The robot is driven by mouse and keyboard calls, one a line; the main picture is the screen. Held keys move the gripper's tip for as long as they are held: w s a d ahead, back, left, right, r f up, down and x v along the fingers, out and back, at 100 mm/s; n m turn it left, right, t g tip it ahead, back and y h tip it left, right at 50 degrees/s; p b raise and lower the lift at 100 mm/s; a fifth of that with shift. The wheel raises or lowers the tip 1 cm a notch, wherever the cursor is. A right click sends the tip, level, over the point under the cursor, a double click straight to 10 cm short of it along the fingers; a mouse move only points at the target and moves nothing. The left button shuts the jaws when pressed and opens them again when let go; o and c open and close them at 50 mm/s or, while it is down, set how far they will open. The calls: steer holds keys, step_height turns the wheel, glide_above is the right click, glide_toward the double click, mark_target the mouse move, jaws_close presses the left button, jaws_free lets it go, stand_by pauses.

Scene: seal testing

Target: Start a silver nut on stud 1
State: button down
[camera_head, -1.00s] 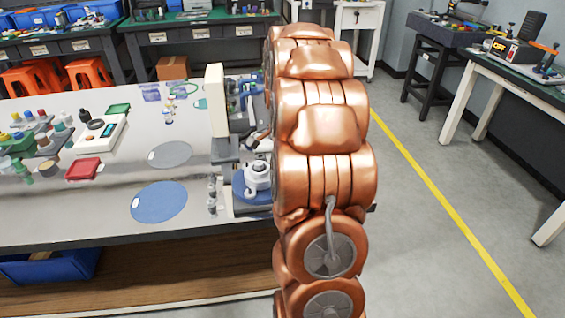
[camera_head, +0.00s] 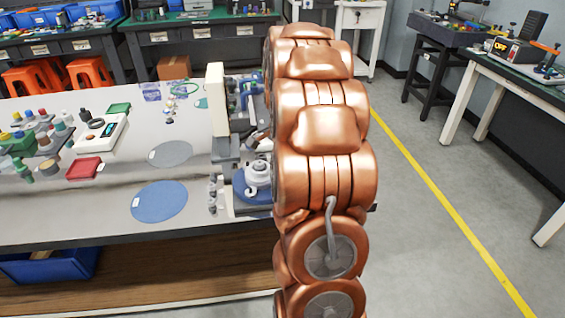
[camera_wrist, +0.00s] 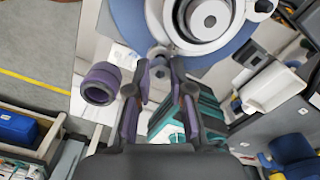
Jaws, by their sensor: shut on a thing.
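My gripper (camera_wrist: 159,66) shows in the wrist view, its two dark fingers with purple pads closed around a small greyish piece (camera_wrist: 160,76) between the tips. The piece is small and partly covered, but looks like a nut. In the head view the fixture (camera_head: 257,176) stands beside my copper arm, which hides my gripper.
A blue round mat (camera_head: 160,202) and a grey one (camera_head: 171,154) lie on the bench. Small grey parts (camera_head: 212,196) stand left of the fixture, near a tall cream column (camera_head: 216,100). In the wrist view a dark purple ringed cylinder (camera_wrist: 100,84) is left of my fingers.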

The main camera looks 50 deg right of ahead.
steer(key=shift+f, duration=0.35)
stand_by(0.4)
steer(key=shift+m, duration=0.3)
steer(key=m, duration=0.3)
steer(key=shift+m, duration=0.3)
steer(key=shift+s+m, duration=0.1)
steer(key=shift+m, duration=0.7)
steer(key=shift+m+p, duration=0.35)
steer(key=shift+m, duration=0.75)
steer(key=shift+m+p, duration=0.55)
steer(key=shift+m, duration=0.45)
